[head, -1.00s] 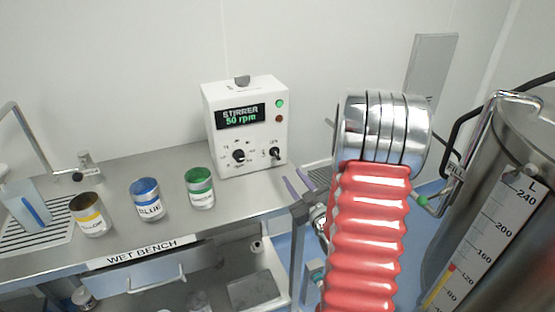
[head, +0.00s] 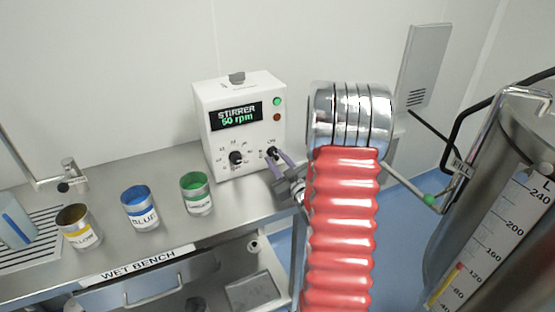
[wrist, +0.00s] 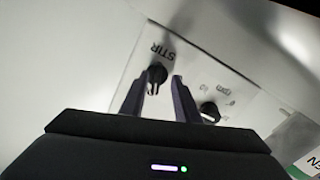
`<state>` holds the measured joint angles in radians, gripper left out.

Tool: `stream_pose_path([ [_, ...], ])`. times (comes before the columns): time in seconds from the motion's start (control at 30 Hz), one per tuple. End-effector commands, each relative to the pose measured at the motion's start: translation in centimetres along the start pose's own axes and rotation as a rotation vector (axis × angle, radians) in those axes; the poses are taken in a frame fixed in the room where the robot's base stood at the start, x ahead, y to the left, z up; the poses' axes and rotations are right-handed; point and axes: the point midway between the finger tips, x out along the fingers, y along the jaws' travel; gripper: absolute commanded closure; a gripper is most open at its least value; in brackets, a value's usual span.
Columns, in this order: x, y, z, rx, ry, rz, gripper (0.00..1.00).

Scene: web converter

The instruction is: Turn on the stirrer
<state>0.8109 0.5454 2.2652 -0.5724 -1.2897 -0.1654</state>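The stirrer (head: 240,125) is a white box on the bench, its display (head: 236,115) reading "STIRRER" and what looks like 50 rpm. Its front has two black controls: a left dial (head: 236,158) and a right switch (head: 272,152). In the wrist view the switch (wrist: 157,73), labelled STIR, lies ahead between my fingertips, and the dial (wrist: 209,112) is to its right. My gripper (head: 275,155) has its purple fingers apart at the switch. The wrist view shows my gripper (wrist: 160,82) open; whether either finger touches the switch cannot be told.
Yellow (head: 79,226), blue (head: 140,208) and green (head: 196,193) labelled cans stand on the wet bench (head: 170,222) to the left. A green lamp (head: 277,101) shows on the stirrer. A large steel tank (head: 490,180) with a scale stands at the right.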

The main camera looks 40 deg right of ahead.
Motion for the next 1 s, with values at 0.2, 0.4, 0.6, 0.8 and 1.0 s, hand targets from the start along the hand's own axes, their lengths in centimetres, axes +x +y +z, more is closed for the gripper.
stream_pose_path([
  [0.2, -0.23, 0.77, 0.30, 0.000, -0.005, 0.011, 0.72],
  [0.4, -0.34, 1.07, 0.41, 0.000, -0.006, 0.016, 0.86],
  [0.6, -0.40, 1.18, 0.44, 0.001, -0.007, 0.017, 1.00],
  [0.8, -0.44, 1.20, 0.46, 0.001, -0.007, 0.018, 1.00],
  [1.0, -0.46, 1.20, 0.47, 0.030, -0.007, 0.018, 1.00],
])
